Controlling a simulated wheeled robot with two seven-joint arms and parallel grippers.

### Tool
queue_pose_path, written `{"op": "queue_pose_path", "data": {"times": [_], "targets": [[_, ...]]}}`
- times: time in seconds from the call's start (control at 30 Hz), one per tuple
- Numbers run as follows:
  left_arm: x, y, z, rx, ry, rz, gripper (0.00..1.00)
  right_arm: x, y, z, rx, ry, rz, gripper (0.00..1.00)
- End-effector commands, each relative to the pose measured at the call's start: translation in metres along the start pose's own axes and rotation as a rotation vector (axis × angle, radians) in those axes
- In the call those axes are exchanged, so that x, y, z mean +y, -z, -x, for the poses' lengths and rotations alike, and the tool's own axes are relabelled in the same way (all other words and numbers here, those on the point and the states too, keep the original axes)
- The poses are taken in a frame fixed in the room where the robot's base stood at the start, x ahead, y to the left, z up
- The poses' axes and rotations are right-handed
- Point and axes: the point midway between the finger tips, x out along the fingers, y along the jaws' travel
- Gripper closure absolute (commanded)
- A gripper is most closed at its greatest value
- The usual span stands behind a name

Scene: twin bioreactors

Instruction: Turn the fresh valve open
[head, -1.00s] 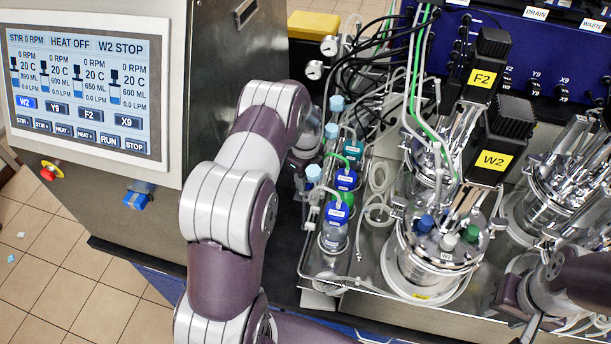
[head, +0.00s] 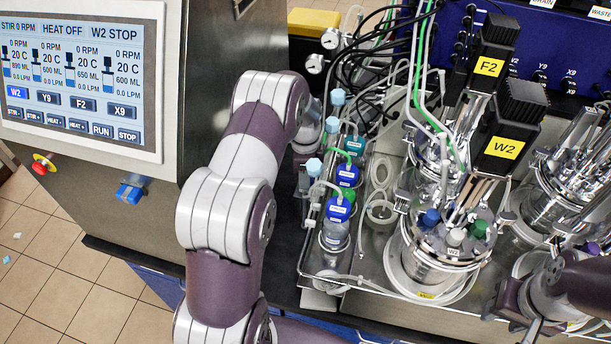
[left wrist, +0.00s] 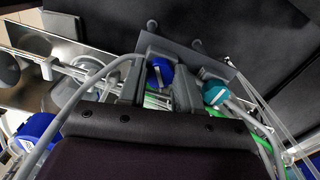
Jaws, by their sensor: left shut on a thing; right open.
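My left gripper is mostly hidden in the head view, behind my own arm's wrist, at the left edge of the bottle rack. In the left wrist view its two fingers (left wrist: 158,92) are closed in among tubing, with a blue round cap (left wrist: 161,71) showing between and beyond them. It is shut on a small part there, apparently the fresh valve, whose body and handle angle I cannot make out. A teal cap (left wrist: 215,92) is just right of the fingers. My right gripper (head: 527,326) is open and empty at the lower right, in front of the reactors.
Bottles with blue caps (head: 338,209) and light-blue-topped fittings (head: 313,167) crowd the rack. The W2 vessel (head: 440,255) stands right of it, under the W2 motor (head: 507,142). Loose tubes (head: 382,212) lie between. The control screen (head: 80,75) is at the left.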

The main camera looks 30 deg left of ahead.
Motion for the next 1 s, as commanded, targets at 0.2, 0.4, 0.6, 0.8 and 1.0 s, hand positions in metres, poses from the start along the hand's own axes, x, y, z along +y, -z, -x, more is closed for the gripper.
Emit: {"op": "queue_pose_path", "data": {"times": [0.2, 0.4, 0.6, 0.8, 1.0], "targets": [[0.002, 0.0, -0.003, -0.001, -0.004, 0.204, 0.97, 0.0, -0.001, -0.011, 0.0, 0.0, 0.0, 0.57], [0.003, 0.0, -0.003, -0.001, -0.004, 0.393, 0.97, 0.0, -0.002, -0.018, 0.0, 0.0, 0.0, 0.57], [0.004, 0.001, -0.003, -0.001, -0.003, 0.58, 0.97, 0.0, -0.003, -0.023, 0.0, 0.0, 0.0, 0.57], [0.005, 0.001, -0.003, -0.002, -0.004, 0.744, 0.97, 0.0, -0.003, -0.027, 0.0, 0.0, 0.0, 0.57], [0.005, 0.002, -0.002, -0.003, -0.005, 0.871, 0.97, 0.0, -0.004, -0.03, 0.0, 0.0, 0.0, 0.57]]}}
